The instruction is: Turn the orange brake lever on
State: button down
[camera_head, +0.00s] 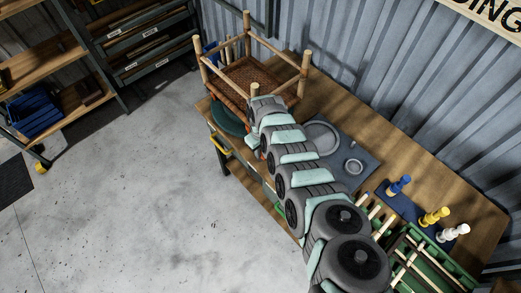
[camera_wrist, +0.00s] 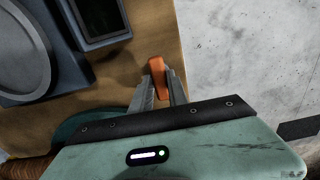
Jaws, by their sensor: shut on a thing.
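The orange brake lever (camera_wrist: 157,66) shows in the wrist view near the edge of the wooden table. My gripper (camera_wrist: 160,88) has its two grey fingers on either side of the lever's lower end and is shut on it. The lever stands out beyond the fingertips. In the head view my arm covers the lever and the gripper, so neither shows there.
The wooden workbench (camera_head: 408,167) holds a blue-grey plate with round parts (camera_head: 352,150), blue, yellow and white bottles (camera_head: 434,217), and a green rack of sticks (camera_head: 458,270). Open concrete floor (camera_head: 140,190) lies left.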

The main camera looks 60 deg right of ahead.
jog(key=shift+m, duration=0.3)
jog(key=shift+w+m, duration=0.1)
jog(key=shift+m, duration=0.9)
jog(key=m, duration=0.4)
jog(key=shift+m, duration=0.3)
jog(key=m, duration=0.4)
jog(key=shift+m, duration=1.7)
jog(key=shift+f+b, duration=0.1)
jog(key=shift+b, duration=0.2)
jog(key=c, duration=1.3)
grip_release()
jog(key=shift+r, duration=0.2)
